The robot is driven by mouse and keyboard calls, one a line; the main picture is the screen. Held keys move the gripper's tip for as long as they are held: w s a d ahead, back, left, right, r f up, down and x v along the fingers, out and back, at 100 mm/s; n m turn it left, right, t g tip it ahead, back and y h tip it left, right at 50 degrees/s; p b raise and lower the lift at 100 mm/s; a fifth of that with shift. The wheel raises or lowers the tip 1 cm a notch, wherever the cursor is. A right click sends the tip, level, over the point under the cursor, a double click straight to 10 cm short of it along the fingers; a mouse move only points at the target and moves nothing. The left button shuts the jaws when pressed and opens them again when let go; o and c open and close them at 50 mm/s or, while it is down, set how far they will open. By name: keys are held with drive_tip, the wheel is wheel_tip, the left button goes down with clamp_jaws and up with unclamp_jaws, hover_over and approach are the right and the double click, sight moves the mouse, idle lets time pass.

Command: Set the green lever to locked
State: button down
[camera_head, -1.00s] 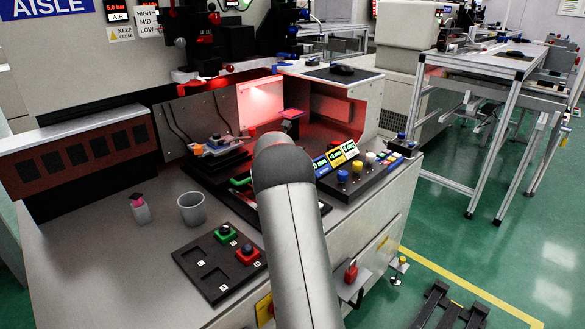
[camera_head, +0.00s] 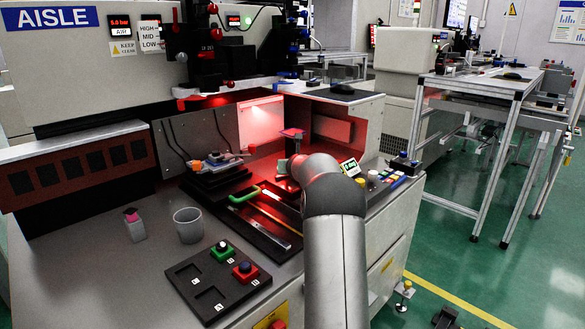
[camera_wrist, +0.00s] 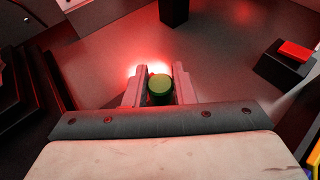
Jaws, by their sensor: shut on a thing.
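In the wrist view, my gripper (camera_wrist: 159,92) is shut on a round green-topped knob (camera_wrist: 160,87), which sits between the two fingers. It appears to be the end of the green lever; its lower part and its marks are hidden. In the head view, my arm reaches into the red-lit bay, and my gripper is largely hidden behind the arm. A separate green U-shaped handle (camera_head: 245,194) lies on a black slide unit left of my arm, apart from it. I cannot tell the lever's setting from these views.
A red-topped black block (camera_wrist: 287,60) is at the right in the wrist view, and a dark post (camera_wrist: 174,10) stands ahead. On the bench are a grey cup (camera_head: 188,225), a black button tray (camera_head: 190,285) and a button panel (camera_head: 385,183) beside my arm.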

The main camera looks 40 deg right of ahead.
drive_tip(key=shift+w+d+n+t+y+p, duration=0.1)
drive_tip(key=shift+w+n+t+y+p, duration=0.25)
drive_tip(key=shift+n+y, duration=0.35)
drive_tip(key=shift+w+r+n+t+y+p, duration=0.15)
drive_tip(key=shift+w+n+y+p, duration=0.1)
drive_tip(key=shift+n+y+p, duration=0.35)
drive_tip(key=shift+w+r+n+t+y+p, duration=0.1)
drive_tip(key=shift+w+n+y+p, duration=0.1)
drive_tip(key=shift+n+y+p, duration=0.35)
drive_tip(key=y+p, duration=0.1)
drive_tip(key=n+y+p, duration=0.1)
drive_tip(key=shift+w+p, duration=0.35)
drive_tip(key=shift+p, duration=0.05)
drive_tip(key=shift+w+a+f+n+t+y+p, duration=0.2)
drive_tip(key=shift+n+t+y+p, duration=0.1)
drive_tip(key=shift+n+y+p, duration=0.2)
drive_tip(key=c, duration=1.2)
unclamp_jaws()
drive_tip(key=shift+c, duration=0.2)
drive_tip(key=v, duration=1.7)
drive_tip(key=shift+s, duration=0.1)
